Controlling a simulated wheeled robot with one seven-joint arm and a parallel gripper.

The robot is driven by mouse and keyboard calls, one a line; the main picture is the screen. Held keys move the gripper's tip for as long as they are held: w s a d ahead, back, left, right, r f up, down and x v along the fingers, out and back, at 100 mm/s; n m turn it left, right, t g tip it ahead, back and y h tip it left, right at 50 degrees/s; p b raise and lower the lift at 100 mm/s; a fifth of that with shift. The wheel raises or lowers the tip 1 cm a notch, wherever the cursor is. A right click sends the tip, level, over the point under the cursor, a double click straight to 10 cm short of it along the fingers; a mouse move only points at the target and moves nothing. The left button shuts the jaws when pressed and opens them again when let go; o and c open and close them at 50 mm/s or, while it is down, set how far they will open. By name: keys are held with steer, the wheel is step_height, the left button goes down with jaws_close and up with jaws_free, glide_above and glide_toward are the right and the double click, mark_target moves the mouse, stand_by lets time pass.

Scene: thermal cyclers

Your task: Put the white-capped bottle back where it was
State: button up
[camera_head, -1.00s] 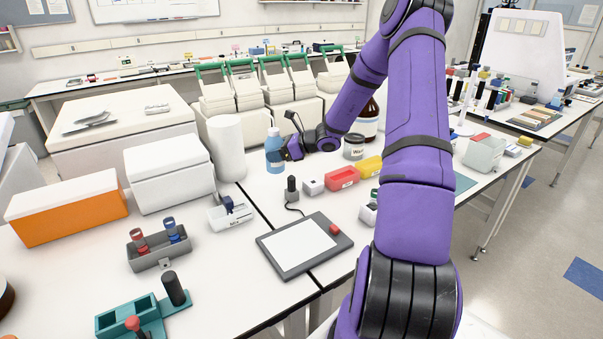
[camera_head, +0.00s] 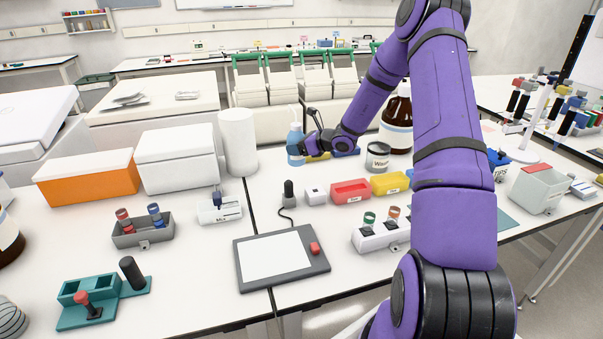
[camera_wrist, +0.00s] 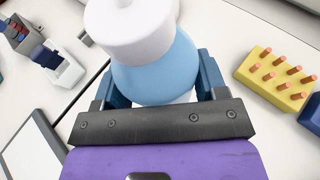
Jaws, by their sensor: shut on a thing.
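The white-capped bottle has a light blue body and a white cap. It shows in the head view (camera_head: 295,142) beyond the drawing tablet, just right of the white cylinder. In the wrist view the bottle (camera_wrist: 155,72) fills the space between the fingers, its white cap toward the top edge. My gripper (camera_wrist: 155,90) is shut on the bottle's body, one dark blue finger on each side. In the head view my gripper (camera_head: 300,150) reaches it from the right. I cannot tell whether the bottle's base touches the table.
A white cylinder (camera_head: 238,142) stands close left of the bottle. A yellow rack with orange pegs (camera_wrist: 277,78) lies right of the gripper. A labelled jar (camera_head: 377,157) and a brown bottle (camera_head: 397,122) stand to the right. Red (camera_head: 350,190) and yellow boxes (camera_head: 390,183) lie nearer. Bare table lies before the bottle.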

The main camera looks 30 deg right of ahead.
mark_target(304, 164)
steer(key=shift+f, duration=3.9)
steer(key=shift+f, duration=0.1)
steer(key=o, duration=0.7)
steer(key=shift+c, duration=0.2)
